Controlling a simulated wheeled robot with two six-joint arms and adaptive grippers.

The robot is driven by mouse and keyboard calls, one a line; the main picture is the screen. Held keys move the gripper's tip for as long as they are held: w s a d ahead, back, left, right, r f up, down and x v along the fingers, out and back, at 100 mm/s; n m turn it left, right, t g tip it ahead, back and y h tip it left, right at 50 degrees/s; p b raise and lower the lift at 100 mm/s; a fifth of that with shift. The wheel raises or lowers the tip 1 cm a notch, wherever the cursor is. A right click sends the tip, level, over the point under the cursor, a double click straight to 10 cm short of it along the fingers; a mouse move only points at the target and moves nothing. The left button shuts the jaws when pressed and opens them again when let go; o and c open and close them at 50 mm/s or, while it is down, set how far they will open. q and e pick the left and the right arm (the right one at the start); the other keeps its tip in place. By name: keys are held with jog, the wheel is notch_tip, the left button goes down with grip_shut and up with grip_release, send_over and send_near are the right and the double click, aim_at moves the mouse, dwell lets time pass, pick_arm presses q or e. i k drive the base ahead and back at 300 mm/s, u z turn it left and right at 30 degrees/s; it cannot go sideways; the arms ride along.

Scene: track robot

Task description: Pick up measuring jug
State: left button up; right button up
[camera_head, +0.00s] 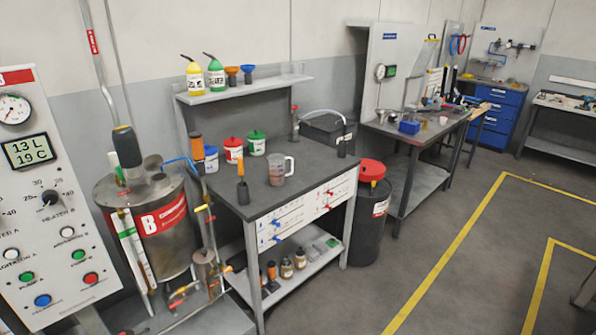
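The measuring jug (277,171) is a clear, greyish, see-through jug with its handle on the right side. It stands upright on the dark top of the workbench (310,178), near the bench's front left part. Neither of my grippers shows in the head view, and nothing is touching the jug.
An orange-handled tool (242,183) stands left of the jug. Red (233,150) and green (256,143) lidded tubs stand behind it. A steel tank (150,215) is at the left, and a black bin (371,215) with a red lid is at the right. Open floor (440,245) lies at the right.

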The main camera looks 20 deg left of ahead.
aim_at(281, 169)
jog(key=z, duration=0.6)
jog(key=i, duration=1)
jog(key=z, duration=0.35)
jog(key=i, duration=1.1)
jog(key=u, duration=0.95)
jog(key=i, duration=0.75)
jog(key=u, duration=0.7)
